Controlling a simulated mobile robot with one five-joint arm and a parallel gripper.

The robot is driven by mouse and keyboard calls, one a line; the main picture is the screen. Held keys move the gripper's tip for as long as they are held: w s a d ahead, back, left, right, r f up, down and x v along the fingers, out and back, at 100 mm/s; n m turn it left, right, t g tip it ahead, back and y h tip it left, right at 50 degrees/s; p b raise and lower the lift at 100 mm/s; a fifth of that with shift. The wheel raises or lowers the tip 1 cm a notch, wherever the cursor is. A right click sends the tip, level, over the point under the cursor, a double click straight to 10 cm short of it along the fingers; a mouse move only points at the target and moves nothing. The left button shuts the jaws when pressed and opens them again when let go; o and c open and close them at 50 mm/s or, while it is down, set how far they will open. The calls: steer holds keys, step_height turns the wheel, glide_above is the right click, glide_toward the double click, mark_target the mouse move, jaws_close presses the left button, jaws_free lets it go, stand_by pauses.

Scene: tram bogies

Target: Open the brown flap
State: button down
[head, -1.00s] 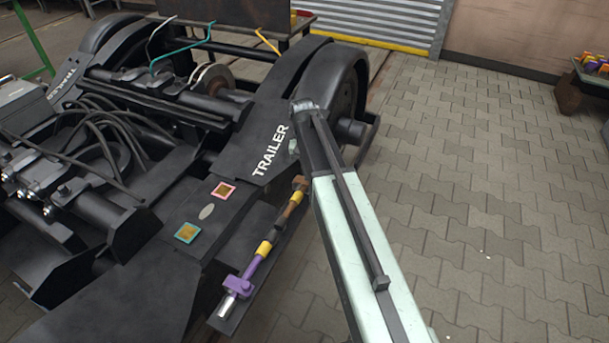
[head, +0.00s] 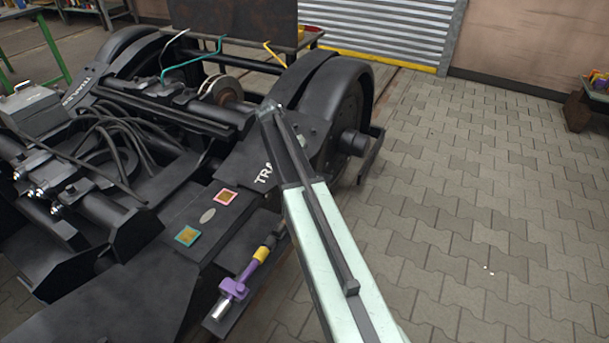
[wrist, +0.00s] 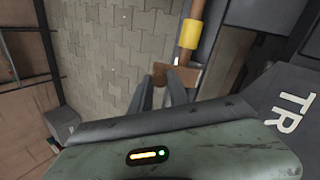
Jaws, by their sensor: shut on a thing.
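In the wrist view, my gripper (wrist: 166,77) reaches up with its two dark fingers close together. It is shut on a small brown piece, which I take to be the brown flap (wrist: 188,77), just below a yellow band (wrist: 190,34) on a brown rod. How far the flap is turned I cannot tell. In the head view, my arm hides the flap and my gripper. The near part of the rod shows there, with a yellow band (head: 262,254) and a purple clamp (head: 233,289).
The black bogie frame (head: 110,290) fills the left, with a pink-edged square plate (head: 225,197) and a teal-edged one (head: 187,236). A wheel (head: 345,105) stands beyond my arm. The paved floor (head: 470,200) on the right is clear.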

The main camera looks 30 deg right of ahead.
steer(key=shift+a, duration=0.25)
steer(key=c, duration=1.4)
jaws_free()
steer(key=shift+f, duration=0.1)
steer(key=shift+o, duration=0.8)
steer(key=shift+d, duration=0.2)
steer(key=shift+r, duration=0.25)
steer(key=p+v, duration=0.6)
steer(key=v, duration=0.1)
steer(key=shift+p, duration=0.35)
